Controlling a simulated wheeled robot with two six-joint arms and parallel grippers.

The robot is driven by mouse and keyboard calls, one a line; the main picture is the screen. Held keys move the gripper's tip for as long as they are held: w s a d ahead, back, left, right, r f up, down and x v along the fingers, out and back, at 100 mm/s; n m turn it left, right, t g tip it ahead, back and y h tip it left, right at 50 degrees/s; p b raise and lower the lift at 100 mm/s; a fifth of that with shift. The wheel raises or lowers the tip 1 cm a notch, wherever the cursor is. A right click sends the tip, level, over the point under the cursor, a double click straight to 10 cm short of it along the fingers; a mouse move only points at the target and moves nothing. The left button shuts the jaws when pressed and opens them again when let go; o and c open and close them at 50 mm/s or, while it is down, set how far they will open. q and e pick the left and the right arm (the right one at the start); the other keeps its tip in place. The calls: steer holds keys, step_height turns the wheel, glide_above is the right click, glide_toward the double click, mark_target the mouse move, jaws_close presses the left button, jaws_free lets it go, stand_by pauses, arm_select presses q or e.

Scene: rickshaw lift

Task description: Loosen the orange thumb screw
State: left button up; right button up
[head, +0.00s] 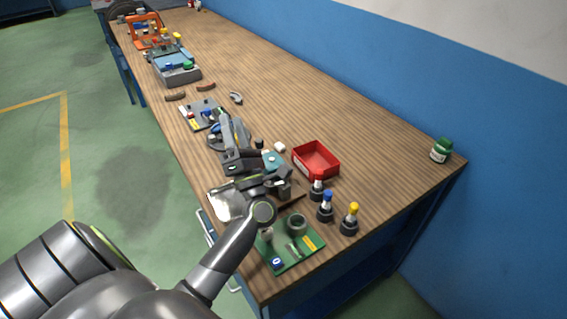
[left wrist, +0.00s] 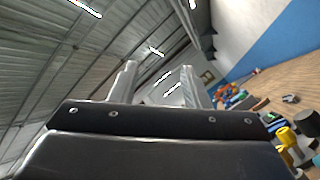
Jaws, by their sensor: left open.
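I cannot pick out the orange thumb screw for certain; my left arm and gripper cover part of the table's middle in the head view. My left gripper (head: 238,152) is over the near-left part of the wooden table, beside a teal block. In the left wrist view its two fingers (left wrist: 157,85) stand apart with nothing visible between them. An orange frame (head: 143,27) stands at the far end of the table, well away from the gripper. My right gripper is not in view.
A red bin (head: 316,161) stands right of the gripper. Dark-based holders with blue (head: 326,205) and yellow (head: 350,218) tops stand in front of it. A green board (head: 290,246) lies at the near edge. A green-capped jar (head: 441,150) is at the right corner. The table's right-centre is clear.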

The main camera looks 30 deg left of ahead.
mark_target(280, 183)
arm_select(q)
steer(key=s+d+f+n+t+h, duration=0.25)
steer(key=s+f+n+h, duration=0.3)
steer(key=n+h, duration=0.9)
steer(key=s+d+f+n+t+h, duration=0.1)
steer(key=s+d+f+n+h, duration=0.35)
steer(key=n+h, duration=1.05)
steer(key=w+n+y+b, duration=0.1)
steer(key=w, duration=0.4)
steer(key=w+d+f+n+y+b, duration=0.1)
steer(key=w, duration=0.4)
steer(key=w+f+n+y+b, duration=0.1)
steer(key=w, duration=0.4)
steer(key=shift+d+f+b, duration=0.15)
steer(key=shift+d+b, duration=0.25)
steer(key=shift+w+d, duration=0.2)
steer(key=shift+w, duration=0.5)
jaws_close()
steer(key=n+y+p, duration=0.1)
steer(key=p, duration=0.3)
steer(key=shift+r+t+y+p, duration=0.25)
steer(key=shift+r+y+p, duration=0.05)
steer(key=shift+r+y, duration=0.1)
steer(key=shift+f+y+p, duration=0.15)
steer(key=shift+y+p, duration=0.1)
steer(key=shift+p, duration=0.2)
steer(key=shift+f, duration=0.15)
